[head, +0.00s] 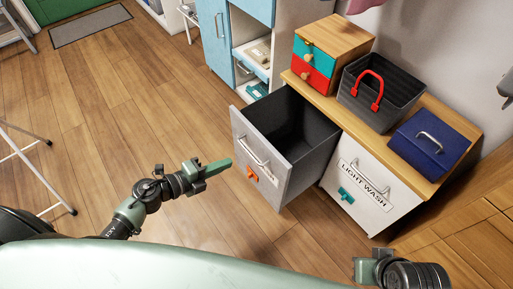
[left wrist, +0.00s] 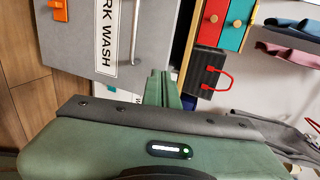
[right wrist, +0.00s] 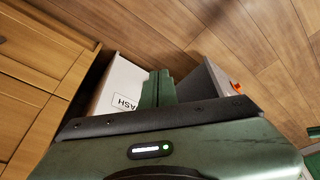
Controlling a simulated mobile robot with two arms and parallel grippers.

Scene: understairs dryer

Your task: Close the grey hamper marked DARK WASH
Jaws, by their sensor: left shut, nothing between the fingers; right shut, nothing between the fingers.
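The grey hamper (head: 258,165) is tilted or pulled open out of the wooden-topped unit, its dark inside showing from above. Its front has a metal handle (head: 254,152) and an orange clip (head: 252,175). In the left wrist view its grey front (left wrist: 88,40) carries a label (left wrist: 107,35) reading "RK WASH". My left gripper (head: 218,168) is shut and empty, just left of the hamper front and apart from it. My right gripper (head: 362,268) is shut and empty at the bottom right, below the white LIGHT WASH hamper (head: 345,195). The grey hamper also shows in the right wrist view (right wrist: 205,82).
On the wooden top (head: 440,115) stand a small drawer box (head: 333,45), a dark basket with a red handle (head: 395,85) and a blue box (head: 418,150). A blue cabinet (head: 212,35) stands behind. A folding rack (head: 25,165) is at the left. Floor before the hamper is clear.

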